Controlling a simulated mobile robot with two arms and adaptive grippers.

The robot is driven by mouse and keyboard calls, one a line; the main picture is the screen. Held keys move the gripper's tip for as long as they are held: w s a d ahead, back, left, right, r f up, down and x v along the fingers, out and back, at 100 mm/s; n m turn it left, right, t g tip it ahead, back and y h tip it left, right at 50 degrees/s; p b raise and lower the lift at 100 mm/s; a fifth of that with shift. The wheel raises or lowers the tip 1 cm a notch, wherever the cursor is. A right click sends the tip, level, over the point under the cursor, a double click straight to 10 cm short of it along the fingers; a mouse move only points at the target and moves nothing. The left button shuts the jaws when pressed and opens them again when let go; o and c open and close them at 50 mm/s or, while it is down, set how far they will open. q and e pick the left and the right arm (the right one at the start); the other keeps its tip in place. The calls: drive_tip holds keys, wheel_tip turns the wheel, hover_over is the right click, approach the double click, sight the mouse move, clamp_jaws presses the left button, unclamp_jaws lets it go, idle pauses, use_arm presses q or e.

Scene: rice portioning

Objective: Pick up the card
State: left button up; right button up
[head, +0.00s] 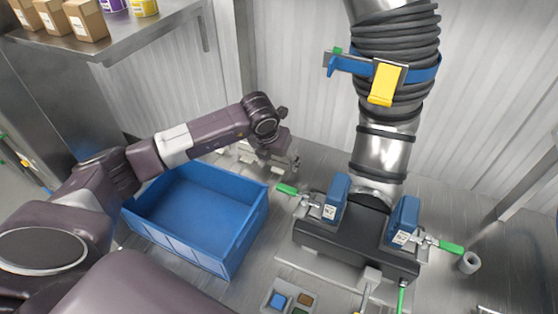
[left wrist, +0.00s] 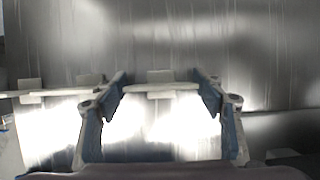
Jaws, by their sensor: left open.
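My left gripper (head: 285,163) is open, beyond the back right corner of the blue bin. In the left wrist view its two fingers (left wrist: 162,90) stand apart. A pale flat piece with a raised tab (left wrist: 160,77) shows between the fingertips, in front of a metal surface. I cannot tell whether the fingers touch it, or whether it is the card or a holder. Similar pale pieces (left wrist: 52,90) lie to its left. They also show small beside the gripper in the head view (head: 246,155). No card can be made out for certain. My right gripper is not in view.
The blue bin (head: 175,245) stands empty below my left arm. A dark machine base (head: 345,245) with blue blocks and green-handled clamps stands to the right, under a large metal duct (head: 385,155). A shelf (head: 140,45) with boxes is at upper left.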

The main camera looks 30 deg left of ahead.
use_arm(q)
drive_tip(key=c, duration=0.7)
